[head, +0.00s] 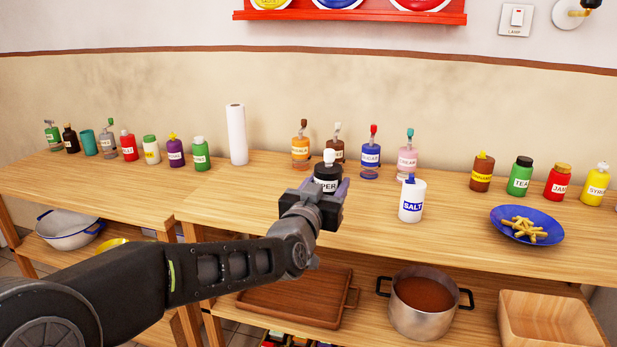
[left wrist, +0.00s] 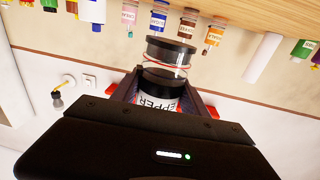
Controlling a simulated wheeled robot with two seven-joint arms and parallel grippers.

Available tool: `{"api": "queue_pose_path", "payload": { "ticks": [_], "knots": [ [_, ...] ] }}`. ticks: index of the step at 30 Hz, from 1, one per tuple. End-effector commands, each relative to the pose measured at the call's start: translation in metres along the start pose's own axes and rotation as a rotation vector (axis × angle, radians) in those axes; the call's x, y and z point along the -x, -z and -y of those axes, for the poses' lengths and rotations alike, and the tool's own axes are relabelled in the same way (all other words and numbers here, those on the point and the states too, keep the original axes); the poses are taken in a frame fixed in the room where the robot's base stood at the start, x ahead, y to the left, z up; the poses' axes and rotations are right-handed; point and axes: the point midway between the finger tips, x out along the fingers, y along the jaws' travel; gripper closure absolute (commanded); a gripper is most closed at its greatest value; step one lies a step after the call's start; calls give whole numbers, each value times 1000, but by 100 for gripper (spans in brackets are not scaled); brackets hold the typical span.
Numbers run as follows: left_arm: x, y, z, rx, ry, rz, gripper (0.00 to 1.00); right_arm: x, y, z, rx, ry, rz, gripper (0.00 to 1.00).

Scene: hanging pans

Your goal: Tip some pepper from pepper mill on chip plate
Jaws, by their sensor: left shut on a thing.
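The pepper mill (head: 327,178) is black with a white label and a pale top. My left gripper (head: 318,200) is shut around it over the front part of the table. In the left wrist view the mill (left wrist: 168,75) sits between the fingers of the left gripper (left wrist: 165,100), with its label partly hidden. Whether its base touches the table is hidden by the gripper. The blue chip plate (head: 553,232) lies on the table to the right and holds several yellow chips (head: 525,229). My right gripper does not show.
A white salt mill (head: 412,200) stands between the pepper mill and the plate. Several bottles, such as the orange one (head: 300,150), stand behind on the wooden table (head: 450,250). A paper roll (head: 237,135) stands at back left. A pot (head: 421,315) sits on the lower shelf.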

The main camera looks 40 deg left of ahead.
Motion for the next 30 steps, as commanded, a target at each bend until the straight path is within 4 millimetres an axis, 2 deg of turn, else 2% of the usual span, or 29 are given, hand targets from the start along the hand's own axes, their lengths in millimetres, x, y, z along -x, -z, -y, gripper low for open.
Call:
{"api": "queue_pose_path", "payload": {
  "ticks": [5,10,15,18,22,30],
  "knots": [
    [-1,-27,-41,-13,-123,2,94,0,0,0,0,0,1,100],
    [6,-65,-88,-15,-273,6,94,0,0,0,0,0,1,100],
    [24,-114,-142,1,-449,17,94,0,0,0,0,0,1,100],
    [34,-136,-161,13,-516,16,94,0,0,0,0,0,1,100],
    [41,-151,-172,19,-552,12,94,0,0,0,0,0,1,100],
    [42,-153,-174,18,-558,8,94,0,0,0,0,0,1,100]
  ]
}}
